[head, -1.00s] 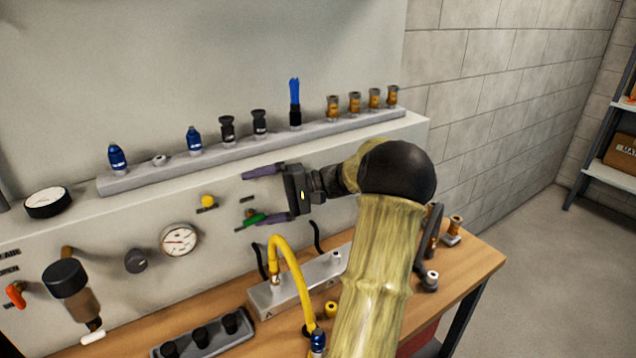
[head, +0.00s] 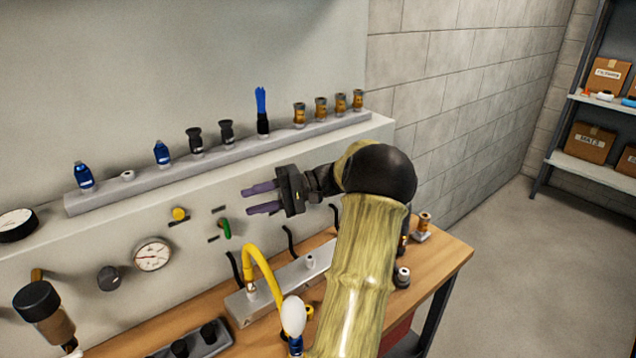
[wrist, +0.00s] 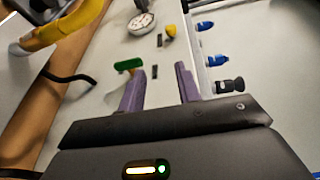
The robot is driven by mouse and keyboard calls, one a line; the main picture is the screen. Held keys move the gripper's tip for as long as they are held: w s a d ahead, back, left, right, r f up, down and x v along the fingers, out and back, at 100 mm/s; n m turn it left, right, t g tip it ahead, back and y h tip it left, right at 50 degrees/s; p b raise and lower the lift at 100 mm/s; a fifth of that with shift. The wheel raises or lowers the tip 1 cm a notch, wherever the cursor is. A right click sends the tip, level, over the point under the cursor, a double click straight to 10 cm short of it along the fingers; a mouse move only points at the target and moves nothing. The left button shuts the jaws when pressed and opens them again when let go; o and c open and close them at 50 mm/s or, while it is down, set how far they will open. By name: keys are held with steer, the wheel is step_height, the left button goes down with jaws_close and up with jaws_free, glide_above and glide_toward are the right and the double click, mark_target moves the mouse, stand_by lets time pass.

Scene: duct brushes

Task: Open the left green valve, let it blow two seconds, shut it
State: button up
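A green valve handle (head: 227,228) is on the front of the pale panel (head: 190,205), near small dark label plates, and stands roughly upright. It also shows in the wrist view (wrist: 128,65), just beyond the left finger's tip. My gripper (head: 247,200) has two purple fingers, open with nothing between them, and is right of and slightly above the handle, apart from it. A white egg-shaped blob (head: 293,315) is at a blue fitting (head: 296,344) near the yellow hose (head: 262,262). I cannot tell what the blob is. Only one green handle shows.
A yellow knob (head: 179,214) and a gauge (head: 153,254) are left of the valve. A ledge (head: 230,155) above holds several fittings. A metal manifold block (head: 240,308) with black hoses stands on the wooden bench (head: 440,255) below.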

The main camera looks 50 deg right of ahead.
steer(key=s+p+v, duration=0.1)
steer(key=p+v, duration=0.5)
steer(key=v, duration=0.8)
steer(key=shift+a+p, duration=0.15)
steer(key=shift+p, duration=0.15)
stand_by(1.0)
stand_by(0.7)
steer(key=w+a+f+g+h+p, duration=0.1)
steer(key=w+a+f+g+h, duration=0.25)
steer(key=a, duration=0.65)
steer(key=w+a+f+g+h, duration=0.15)
steer(key=w+a+g, duration=0.35)
steer(key=a, duration=0.6)
steer(key=s+a+f+n+h, duration=0.1)
steer(key=s+a+n+h, duration=0.2)
steer(key=a, duration=0.7)
steer(key=s+a+f+n+t+h+p, duration=0.1)
steer(key=s+a+n+h, duration=0.3)
steer(key=a, duration=0.6)
steer(key=shift+s+a+h, duration=0.25)
steer(key=shift+s+h, duration=0.65)
steer(key=shift+s, duration=0.05)
